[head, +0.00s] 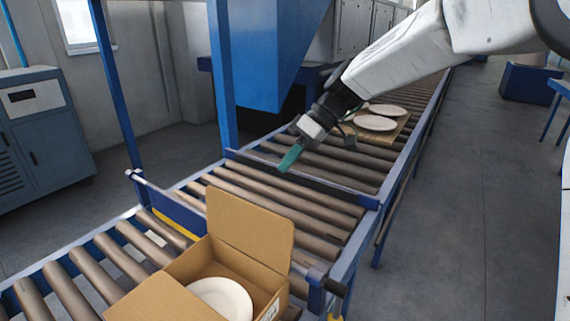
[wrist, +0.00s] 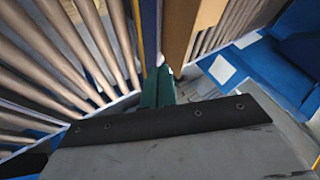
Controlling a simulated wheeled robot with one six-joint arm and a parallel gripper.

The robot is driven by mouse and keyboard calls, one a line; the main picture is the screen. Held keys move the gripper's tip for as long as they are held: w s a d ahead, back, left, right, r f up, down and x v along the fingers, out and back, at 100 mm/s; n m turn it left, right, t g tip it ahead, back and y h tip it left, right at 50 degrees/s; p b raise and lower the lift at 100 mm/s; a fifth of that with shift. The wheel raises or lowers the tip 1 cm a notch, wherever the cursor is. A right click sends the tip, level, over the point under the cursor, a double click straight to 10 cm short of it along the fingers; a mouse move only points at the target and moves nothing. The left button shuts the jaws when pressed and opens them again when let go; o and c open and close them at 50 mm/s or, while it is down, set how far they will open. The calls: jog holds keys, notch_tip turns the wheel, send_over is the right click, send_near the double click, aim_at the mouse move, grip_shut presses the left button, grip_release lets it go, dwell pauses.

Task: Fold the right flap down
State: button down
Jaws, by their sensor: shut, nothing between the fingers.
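An open cardboard box (head: 182,268) stands on the rollers at the bottom of the head view, with a white plate (head: 222,299) inside. One flap (head: 250,225) stands nearly upright at its far edge. Another flap (head: 155,300) shows at the near left, partly cut off. I cannot tell which is the right flap. My gripper (head: 290,158), with teal fingers, is shut and empty above the conveyor, beyond and above the upright flap and apart from it. Its fingers (wrist: 158,88) are together in the wrist view. A tan strip beyond them there is unclear.
The roller conveyor (head: 300,207) runs away from me, with blue side rails. Plates (head: 375,122) lie on a brown board farther back. A blue post (head: 221,75) and hopper (head: 265,50) stand behind my gripper.

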jog(key=s+a+f, duration=0.5)
jog(key=a, duration=0.1)
jog(key=shift+s+a, duration=0.1)
dwell(0.5)
